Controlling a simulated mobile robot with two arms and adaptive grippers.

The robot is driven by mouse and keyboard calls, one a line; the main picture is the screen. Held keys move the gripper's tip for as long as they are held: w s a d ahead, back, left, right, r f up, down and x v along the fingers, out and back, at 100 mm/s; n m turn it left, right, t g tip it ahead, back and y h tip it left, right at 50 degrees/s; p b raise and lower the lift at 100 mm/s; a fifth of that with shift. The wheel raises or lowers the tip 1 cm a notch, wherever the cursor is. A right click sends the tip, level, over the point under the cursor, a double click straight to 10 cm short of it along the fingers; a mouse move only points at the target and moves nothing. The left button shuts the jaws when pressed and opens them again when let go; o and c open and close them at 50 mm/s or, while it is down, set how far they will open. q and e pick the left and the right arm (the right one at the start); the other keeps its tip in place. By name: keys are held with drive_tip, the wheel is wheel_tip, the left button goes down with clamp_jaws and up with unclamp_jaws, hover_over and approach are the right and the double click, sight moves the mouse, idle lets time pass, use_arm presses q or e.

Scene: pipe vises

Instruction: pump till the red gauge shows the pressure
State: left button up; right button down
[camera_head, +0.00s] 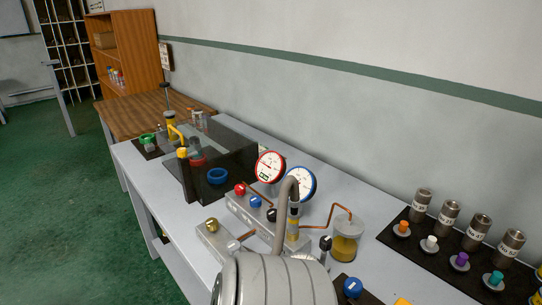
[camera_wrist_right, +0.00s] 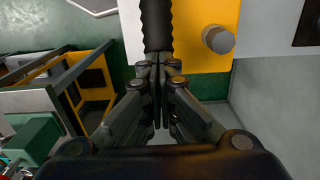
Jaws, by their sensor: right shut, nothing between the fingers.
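The red-rimmed gauge (camera_head: 270,167) stands on the bench in the head view, tilted back with a white face; its needle is too small to read. A blue-rimmed gauge (camera_head: 301,184) is beside it, partly hidden by a grey curved tube. In the right wrist view my right gripper (camera_wrist_right: 158,68) is shut and empty. A black ribbed handle (camera_wrist_right: 157,24) lies just beyond its fingertips, over a yellow plate (camera_wrist_right: 198,55); I cannot tell whether they touch. My left gripper is not in view.
A grey valve block (camera_head: 262,212) with red and blue knobs and copper pipes sits below the gauges. A jar (camera_head: 345,240) of yellow liquid stands to the right. Several metal cylinders (camera_head: 447,213) stand on a black mat. A grey knob (camera_wrist_right: 218,39) is right of the handle.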

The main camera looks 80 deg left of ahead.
drive_tip(key=shift+f, duration=0.1)
drive_tip(key=f+b, duration=0.4)
drive_tip(key=shift+w+d+f, duration=0.15)
drive_tip(key=shift+d+f, duration=0.05)
drive_tip(key=shift+f, duration=0.1)
idle(0.4)
drive_tip(key=r+p, duration=0.1)
drive_tip(key=r, duration=0.1)
drive_tip(key=r+p, duration=0.2)
drive_tip(key=r, duration=0.1)
drive_tip(key=r+p, duration=0.1)
drive_tip(key=r, duration=0.1)
drive_tip(key=shift+s+a+r+p, duration=0.25)
drive_tip(key=shift+a+r+p, duration=0.05)
drive_tip(key=shift+r+p, duration=0.1)
wheel_tip(320, 180, up, 7)
drive_tip(key=s+a+p, duration=0.1)
drive_tip(key=p, duration=0.3)
drive_tip(key=shift+a+r+p, duration=0.2)
drive_tip(key=shift+a+p, duration=0.1)
drive_tip(key=shift+a, duration=0.1)
drive_tip(key=shift+f, duration=0.2)
